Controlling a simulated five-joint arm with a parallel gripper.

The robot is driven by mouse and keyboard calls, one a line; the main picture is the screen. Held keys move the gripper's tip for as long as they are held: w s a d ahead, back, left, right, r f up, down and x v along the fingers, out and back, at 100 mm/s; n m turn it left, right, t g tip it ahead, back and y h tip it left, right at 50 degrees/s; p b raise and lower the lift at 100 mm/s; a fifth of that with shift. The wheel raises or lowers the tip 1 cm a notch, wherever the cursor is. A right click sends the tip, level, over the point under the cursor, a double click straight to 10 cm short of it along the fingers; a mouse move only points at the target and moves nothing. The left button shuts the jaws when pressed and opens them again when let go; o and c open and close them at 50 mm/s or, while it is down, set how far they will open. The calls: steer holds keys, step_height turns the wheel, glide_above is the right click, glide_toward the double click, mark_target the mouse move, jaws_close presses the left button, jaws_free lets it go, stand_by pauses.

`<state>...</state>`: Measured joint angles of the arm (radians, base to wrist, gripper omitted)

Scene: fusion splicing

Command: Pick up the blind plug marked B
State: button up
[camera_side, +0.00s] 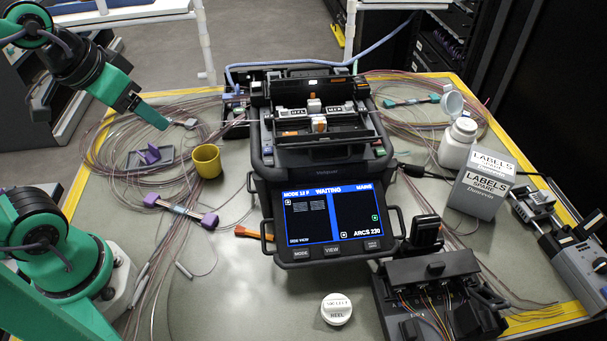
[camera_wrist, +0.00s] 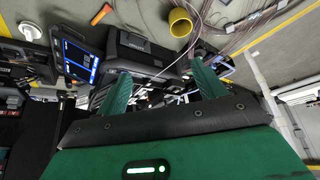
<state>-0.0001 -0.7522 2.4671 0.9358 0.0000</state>
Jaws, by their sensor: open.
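I cannot make out a letter B on any part, so I cannot tell which thing is the blind plug. A small purple part (camera_side: 150,154) sits in a shallow grey tray (camera_side: 133,161) at the left, its marking unreadable. My gripper (camera_side: 158,118) is in the air at the upper left, above and beyond the purple part. Its green fingers stand apart and empty in the wrist view (camera_wrist: 163,82).
The splicer (camera_side: 322,170) stands in the middle with its screen lit, showing WAITING. A yellow cup (camera_side: 206,162) stands beside the tray. Loose fibre coils cover the left. A white round cap (camera_side: 336,309) lies in front. A white bottle (camera_side: 457,145) and label box (camera_side: 481,185) stand at right.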

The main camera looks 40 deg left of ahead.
steer(key=w+d+r+m+g+h, duration=0.1)
steer(key=w+d+r+m, duration=0.7)
steer(key=w+r, duration=0.5)
steer(key=m+g, duration=0.3)
steer(key=m, duration=1.6)
glide_above(431, 226)
step_height(431, 226, down, 9)
steer(key=shift+h, duration=0.3)
steer(key=shift+s+a+f, duration=0.1)
steer(key=shift+s+f, duration=0.05)
steer(key=shift+f, duration=5.8)
steer(key=shift+s+a+f, duration=0.1)
steer(key=shift+f, duration=5.85)
steer(key=shift+f, duration=0.1)
